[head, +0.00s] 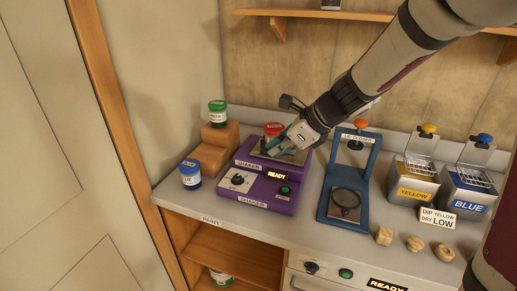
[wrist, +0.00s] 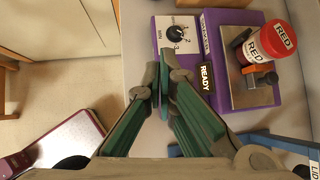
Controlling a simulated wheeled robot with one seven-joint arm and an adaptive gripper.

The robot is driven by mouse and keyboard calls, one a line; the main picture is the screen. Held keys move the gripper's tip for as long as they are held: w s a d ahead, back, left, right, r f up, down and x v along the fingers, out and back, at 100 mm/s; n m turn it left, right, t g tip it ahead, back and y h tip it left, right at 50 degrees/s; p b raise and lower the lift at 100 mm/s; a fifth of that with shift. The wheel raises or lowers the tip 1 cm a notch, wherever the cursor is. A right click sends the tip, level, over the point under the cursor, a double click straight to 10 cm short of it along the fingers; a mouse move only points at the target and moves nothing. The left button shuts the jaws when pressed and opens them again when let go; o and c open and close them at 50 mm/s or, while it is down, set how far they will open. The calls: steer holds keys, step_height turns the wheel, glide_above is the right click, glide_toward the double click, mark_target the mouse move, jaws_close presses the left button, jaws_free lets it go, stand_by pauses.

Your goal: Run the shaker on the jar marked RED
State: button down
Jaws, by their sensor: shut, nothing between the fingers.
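The shaker (head: 263,200) is a purple machine with a dial (head: 236,180), a lit READY display (head: 277,176) and a green button (head: 285,190). The jar marked RED (wrist: 272,43), with a red lid, stands on the shaker's metal plate (wrist: 240,92) beside an orange and black clamp part (wrist: 262,73). In the head view only the jar's red lid (head: 273,129) shows clearly behind my gripper (head: 273,147). My gripper (wrist: 163,83) is shut and empty above the shaker. In the wrist view its fingers hide the button area below the dial.
A blue-lidded jar (head: 190,174) stands left of the shaker, and a green-lidded jar (head: 217,113) on a wooden step (head: 220,137). The blue lid closer (head: 336,209) stands close on the right. Yellow (head: 415,186) and blue (head: 467,195) dip tanks stand farther right.

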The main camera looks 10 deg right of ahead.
steer(key=w+d+f+m+t+p, duration=0.1)
steer(key=w+d+f+m, duration=0.5)
steer(key=m, duration=0.7)
step_height(320, 180, down, 2)
steer(key=shift+w+d+f+t+p, duration=0.15)
steer(key=shift+w+t+p, duration=0.15)
steer(key=shift+w+p, duration=0.55)
steer(key=shift+w+f+b, duration=0.15)
steer(key=shift+b, duration=0.2)
steer(key=b, duration=0.5)
glide_above(288, 188)
step_height(288, 188, down, 5)
steer(key=shift+r, duration=0.1)
step_height(288, 188, down, 4)
steer(key=b, duration=0.3)
steer(key=shift+r, duration=0.15)
steer(key=shift+f+b, duration=0.4)
steer(key=shift+b, duration=0.15)
